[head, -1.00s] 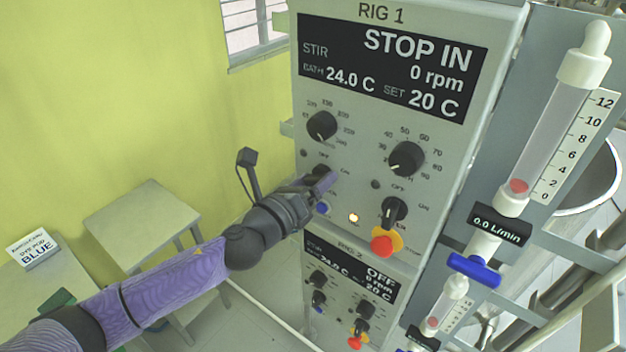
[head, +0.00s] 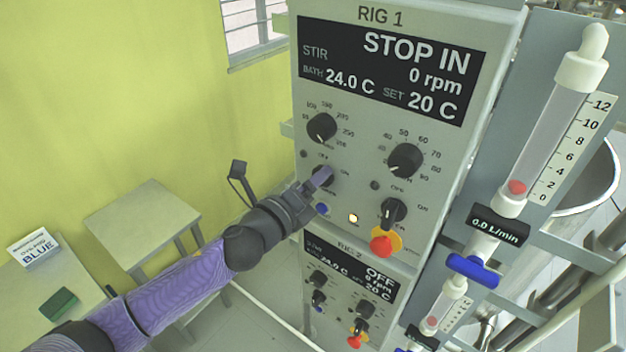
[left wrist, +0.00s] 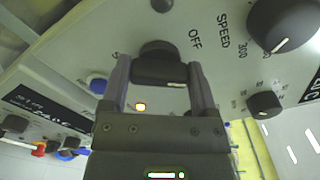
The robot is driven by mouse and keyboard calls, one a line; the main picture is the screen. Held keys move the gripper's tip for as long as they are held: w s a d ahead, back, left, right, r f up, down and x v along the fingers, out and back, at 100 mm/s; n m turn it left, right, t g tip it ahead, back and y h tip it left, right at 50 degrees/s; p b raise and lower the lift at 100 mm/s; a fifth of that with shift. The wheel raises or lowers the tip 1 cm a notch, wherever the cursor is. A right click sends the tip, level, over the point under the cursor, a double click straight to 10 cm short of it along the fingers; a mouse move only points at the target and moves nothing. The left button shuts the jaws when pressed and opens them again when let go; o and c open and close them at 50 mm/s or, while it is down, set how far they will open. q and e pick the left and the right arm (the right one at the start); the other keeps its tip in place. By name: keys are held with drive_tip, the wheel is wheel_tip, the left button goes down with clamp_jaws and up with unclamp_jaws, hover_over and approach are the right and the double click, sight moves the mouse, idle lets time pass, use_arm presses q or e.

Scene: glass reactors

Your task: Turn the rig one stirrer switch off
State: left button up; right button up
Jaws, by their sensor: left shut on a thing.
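The rig one panel (head: 360,140) fills the middle of the head view, its display reading STOP IN, 0 rpm. The stirrer switch is a black knob at the panel's left, below the speed knob (head: 322,128). My left gripper (head: 322,178) is at this switch and covers part of it. In the left wrist view the switch (left wrist: 158,64) sits between the two fingers, which are shut on it. Its white pointer mark faces the lower right in that view, and an OFF label is beside it. My right gripper is not in view.
A second black switch (head: 394,211) and a red stop button (head: 382,246) are to the right of my gripper. The rig two panel (head: 345,285) is below. A flow meter (head: 545,130) with a blue valve (head: 473,270) stands at the right. A small table (head: 145,215) is behind my arm.

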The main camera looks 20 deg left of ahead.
use_arm(q)
drive_tip(key=n, duration=0.3)
drive_tip(key=shift+n+p, duration=0.3)
drive_tip(key=shift+f+n+p, duration=0.1)
drive_tip(key=shift+n+p, duration=0.25)
drive_tip(key=shift+n, duration=1.25)
drive_tip(key=o, duration=1.1)
drive_tip(key=shift+a, duration=0.1)
drive_tip(key=b+v, duration=0.2)
drive_tip(key=v, duration=0.8)
